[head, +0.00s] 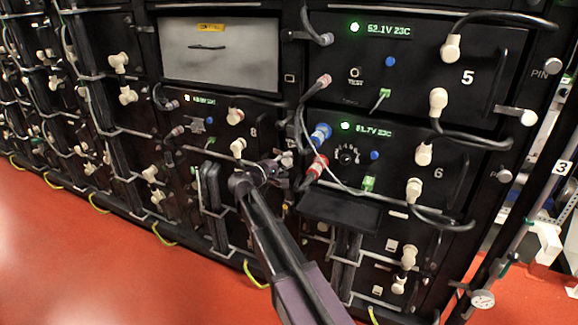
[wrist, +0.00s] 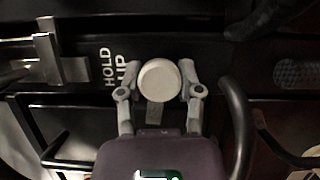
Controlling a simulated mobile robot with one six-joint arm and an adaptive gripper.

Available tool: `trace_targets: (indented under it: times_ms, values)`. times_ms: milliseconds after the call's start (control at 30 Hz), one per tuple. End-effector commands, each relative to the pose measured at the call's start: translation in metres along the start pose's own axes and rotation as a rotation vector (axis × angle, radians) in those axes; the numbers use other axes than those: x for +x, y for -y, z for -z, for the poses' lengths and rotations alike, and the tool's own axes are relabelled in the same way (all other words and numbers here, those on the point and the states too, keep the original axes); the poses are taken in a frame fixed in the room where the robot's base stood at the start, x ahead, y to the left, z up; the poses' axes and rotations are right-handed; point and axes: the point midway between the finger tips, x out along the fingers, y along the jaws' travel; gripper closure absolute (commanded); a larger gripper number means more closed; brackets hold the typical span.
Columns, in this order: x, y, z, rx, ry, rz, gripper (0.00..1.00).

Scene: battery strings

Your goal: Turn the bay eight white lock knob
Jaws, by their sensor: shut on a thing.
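A round white knob (wrist: 160,80) sits between the two fingers of my gripper (wrist: 161,88) in the wrist view, next to the "HOLD UP" lettering on a black panel. Both fingertips are closed against the knob's sides. In the head view my gripper (head: 275,166) is at the lower right of the bay eight panel (head: 219,137), just below the "8" label. A small pale part of the knob (head: 287,159) seems to show beyond the fingers; the arm and gripper hide the rest.
Bay six (head: 385,160) and bay five (head: 420,70) stand to the right with white connectors and dark cables. Blue and red plugs (head: 320,132) with loose cables hang just right of my gripper. A dark cable (wrist: 238,115) curves close by in the wrist view. The red floor (head: 120,270) is open.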

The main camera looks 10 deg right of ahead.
Motion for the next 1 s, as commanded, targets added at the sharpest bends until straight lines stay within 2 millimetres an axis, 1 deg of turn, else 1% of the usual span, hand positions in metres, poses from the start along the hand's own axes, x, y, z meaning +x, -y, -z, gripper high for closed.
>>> trace_targets:
  times_ms: [33,300,800,833,867,900,933,1000]
  values:
    - [-0.0021,0.0045,-0.0028,-0.025,0.004,-0.006,1.0]
    - [-0.002,0.0032,-0.0028,-0.129,0.002,-0.048,1.0]
    - [-0.0015,0.0021,-0.0026,-0.151,0.002,-0.057,1.0]
    - [-0.0014,0.0021,-0.0026,-0.151,0.002,-0.057,0.47]
    - [-0.0014,0.0021,-0.0026,-0.151,0.002,-0.057,0.38]
    - [-0.0012,0.002,-0.0024,-0.151,0.002,-0.058,0.26]
    - [-0.0011,0.0019,-0.0023,-0.151,0.002,-0.058,0.18]
    - [-0.0007,0.0016,-0.0019,-0.151,0.001,-0.059,0.18]
